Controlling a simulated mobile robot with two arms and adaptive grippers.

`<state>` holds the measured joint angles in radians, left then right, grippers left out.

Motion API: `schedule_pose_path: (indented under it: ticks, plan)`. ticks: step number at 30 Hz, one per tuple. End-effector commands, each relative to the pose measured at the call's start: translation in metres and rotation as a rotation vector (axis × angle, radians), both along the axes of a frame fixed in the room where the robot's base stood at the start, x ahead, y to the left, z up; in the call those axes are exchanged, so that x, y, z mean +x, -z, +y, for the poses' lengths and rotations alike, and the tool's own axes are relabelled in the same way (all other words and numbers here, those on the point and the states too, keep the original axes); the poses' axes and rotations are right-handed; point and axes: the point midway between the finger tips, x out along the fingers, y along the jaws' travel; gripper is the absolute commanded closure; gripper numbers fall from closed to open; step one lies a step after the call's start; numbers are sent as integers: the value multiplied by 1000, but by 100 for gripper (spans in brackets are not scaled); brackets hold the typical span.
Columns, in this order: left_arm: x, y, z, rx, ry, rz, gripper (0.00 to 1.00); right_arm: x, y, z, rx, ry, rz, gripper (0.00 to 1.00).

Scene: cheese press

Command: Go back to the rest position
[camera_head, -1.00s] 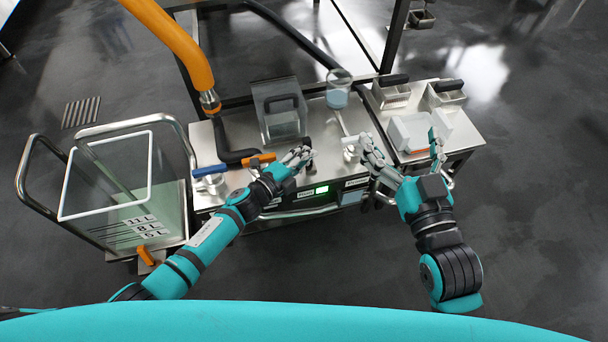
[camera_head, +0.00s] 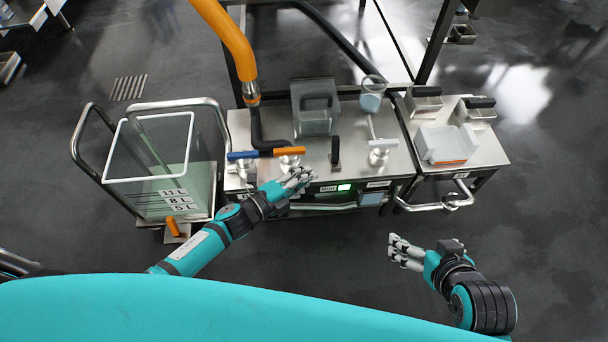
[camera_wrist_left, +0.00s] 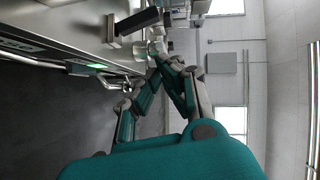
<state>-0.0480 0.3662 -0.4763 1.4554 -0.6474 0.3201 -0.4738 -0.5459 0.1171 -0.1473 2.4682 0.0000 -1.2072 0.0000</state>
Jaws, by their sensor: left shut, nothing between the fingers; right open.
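My left gripper (camera_head: 300,178) is shut and empty near the front edge of the steel press bench, beside the lit green display (camera_head: 343,187). In the left wrist view its fingers (camera_wrist_left: 150,60) come together in front of the bench, with nothing seen between them. My right gripper (camera_head: 397,252) is open and empty. It hangs over the dark floor in front of the bench, apart from everything.
A steel bench (camera_head: 240,128) carries a clear box (camera_head: 314,105), a blue handle (camera_head: 242,155), an orange handle (camera_head: 289,150) and a glass beaker (camera_head: 371,96). A cart with a clear tank (camera_head: 153,165) stands left. Floor in front is free.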

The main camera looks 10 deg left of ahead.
Motion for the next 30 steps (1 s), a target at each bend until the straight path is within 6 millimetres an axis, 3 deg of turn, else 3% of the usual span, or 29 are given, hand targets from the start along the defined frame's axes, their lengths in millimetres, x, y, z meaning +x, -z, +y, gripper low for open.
schedule_pose_path:
  ticks: [23, 26, 30]
  plan:
    - [-4, -5, 5, -17, -26, 12, 100, -7, 4, -2, -8, 3, 37, 0]
    - [-1, -18, 11, -90, -133, 69, 100, -6, 4, -2, -8, 3, 37, 0]
    - [-5, -44, 37, -299, -418, 266, 100, -7, 4, -2, -8, 3, 37, 0]
